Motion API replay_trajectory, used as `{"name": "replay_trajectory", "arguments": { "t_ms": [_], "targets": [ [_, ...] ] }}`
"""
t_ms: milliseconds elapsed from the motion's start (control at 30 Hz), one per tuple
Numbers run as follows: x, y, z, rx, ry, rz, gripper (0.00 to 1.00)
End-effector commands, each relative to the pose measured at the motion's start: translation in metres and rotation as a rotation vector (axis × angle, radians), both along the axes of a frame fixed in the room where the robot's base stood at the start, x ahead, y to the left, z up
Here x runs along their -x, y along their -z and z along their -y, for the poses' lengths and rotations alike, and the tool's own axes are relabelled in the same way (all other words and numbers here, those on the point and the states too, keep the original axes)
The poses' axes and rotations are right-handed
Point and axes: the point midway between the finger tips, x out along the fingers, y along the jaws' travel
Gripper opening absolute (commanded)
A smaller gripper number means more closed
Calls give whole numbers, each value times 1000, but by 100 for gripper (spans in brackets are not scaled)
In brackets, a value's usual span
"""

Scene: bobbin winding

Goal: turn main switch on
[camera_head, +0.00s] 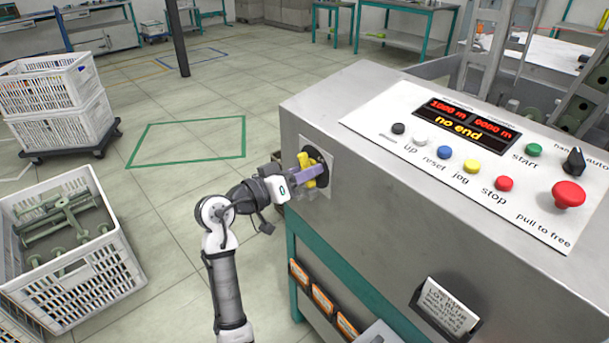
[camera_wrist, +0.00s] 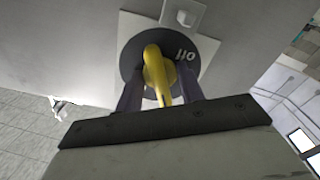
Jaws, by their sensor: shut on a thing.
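The main switch is a yellow rotary handle (camera_head: 305,168) on a dark round plate (camera_head: 322,160), on the left side of the grey machine cabinet. My gripper (camera_head: 309,176) is shut on the handle, one finger on each side. In the wrist view the gripper (camera_wrist: 160,95) hides the lower part of the plate.
White crates (camera_head: 75,270) stand on the floor at left. A card holder (camera_head: 446,307) hangs on the cabinet front.

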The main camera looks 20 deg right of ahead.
Motion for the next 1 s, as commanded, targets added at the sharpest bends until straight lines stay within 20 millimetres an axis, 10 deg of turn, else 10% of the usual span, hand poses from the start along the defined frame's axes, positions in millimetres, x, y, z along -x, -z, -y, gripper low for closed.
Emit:
{"name": "replay_trajectory", "arguments": {
  "t_ms": [1000],
  "targets": [
    [0, 0, 0, -64, -1, 243, 11]
  ]
}}
